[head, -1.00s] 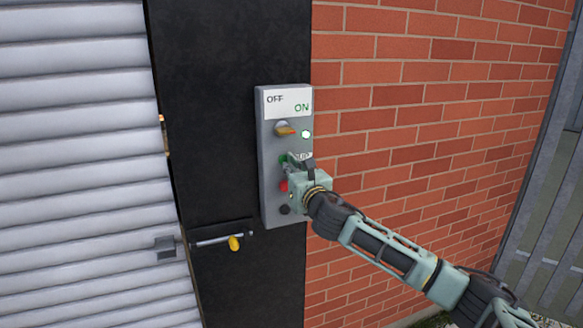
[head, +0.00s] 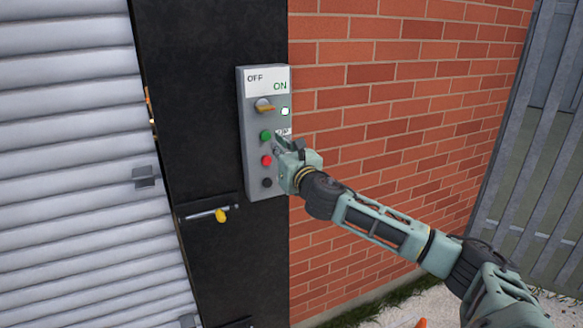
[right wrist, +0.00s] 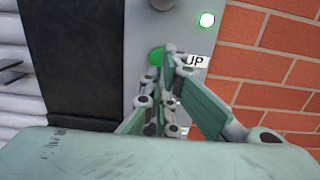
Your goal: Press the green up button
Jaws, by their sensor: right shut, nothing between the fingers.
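The green up button (head: 265,135) is on a grey control box (head: 251,180) fixed to a black door post. It also shows in the right wrist view (right wrist: 157,56), partly behind my fingertips, beside the "UP" label. My right gripper (head: 281,143) is shut and empty. Its tips are just right of the green button in the head view. I cannot tell whether they touch the button. Below it on the box are a red button (head: 266,160) and a black button (head: 267,183). My left gripper is not in view.
A brick wall (head: 400,100) is right of the box. A latch with a yellow knob (head: 220,215) sits lower left, near a grey shutter (head: 70,150).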

